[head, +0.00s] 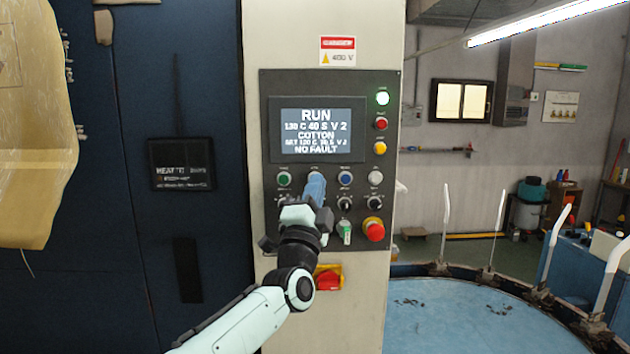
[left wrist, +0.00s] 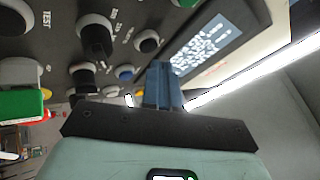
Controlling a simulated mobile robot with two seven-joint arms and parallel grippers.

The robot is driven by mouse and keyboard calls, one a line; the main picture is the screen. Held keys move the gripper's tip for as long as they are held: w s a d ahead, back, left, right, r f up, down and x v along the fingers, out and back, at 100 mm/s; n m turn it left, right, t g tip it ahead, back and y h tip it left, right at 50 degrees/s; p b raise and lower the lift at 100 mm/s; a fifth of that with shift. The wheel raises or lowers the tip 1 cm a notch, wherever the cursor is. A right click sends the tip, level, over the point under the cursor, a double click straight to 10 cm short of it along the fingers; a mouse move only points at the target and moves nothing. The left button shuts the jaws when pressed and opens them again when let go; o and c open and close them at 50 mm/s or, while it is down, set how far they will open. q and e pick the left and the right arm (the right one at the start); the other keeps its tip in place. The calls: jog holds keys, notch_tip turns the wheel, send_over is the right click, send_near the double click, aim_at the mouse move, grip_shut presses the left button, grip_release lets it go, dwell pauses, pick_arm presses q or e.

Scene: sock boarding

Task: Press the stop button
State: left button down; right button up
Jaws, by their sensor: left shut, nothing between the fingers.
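The control panel (head: 330,200) stands ahead, its screen (head: 316,135) reading RUN, COTTON and NO FAULT. A row of buttons sits below the screen: a green button (head: 284,178), a blue button (head: 345,178) and a pale button (head: 375,177). My left gripper (head: 315,184) is shut and empty, its blue fingers covering the spot between the green and blue buttons. Any button there is hidden, and I cannot tell whether the fingertips touch it. In the left wrist view the shut fingers (left wrist: 163,85) point at the panel near the screen (left wrist: 205,45) and a blue button (left wrist: 125,72).
Selector knobs (head: 344,203) and a red mushroom button (head: 374,229) lie low on the panel. A red-and-yellow switch (head: 328,278) is below it. A round blue table (head: 455,315) with upright pale forms stands at right. A dark cabinet (head: 180,260) is at left.

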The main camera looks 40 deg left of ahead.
pick_arm(q)
jog(key=shift+w+a, duration=0.15)
dwell(0.8)
jog(key=shift+w+a, duration=0.15)
jog(key=shift+w, duration=0.1)
jog(key=shift+w+a, duration=0.25)
dwell(0.7)
jog(key=shift+s+d, duration=0.55)
jog(key=shift+s, duration=0.15)
dwell(0.3)
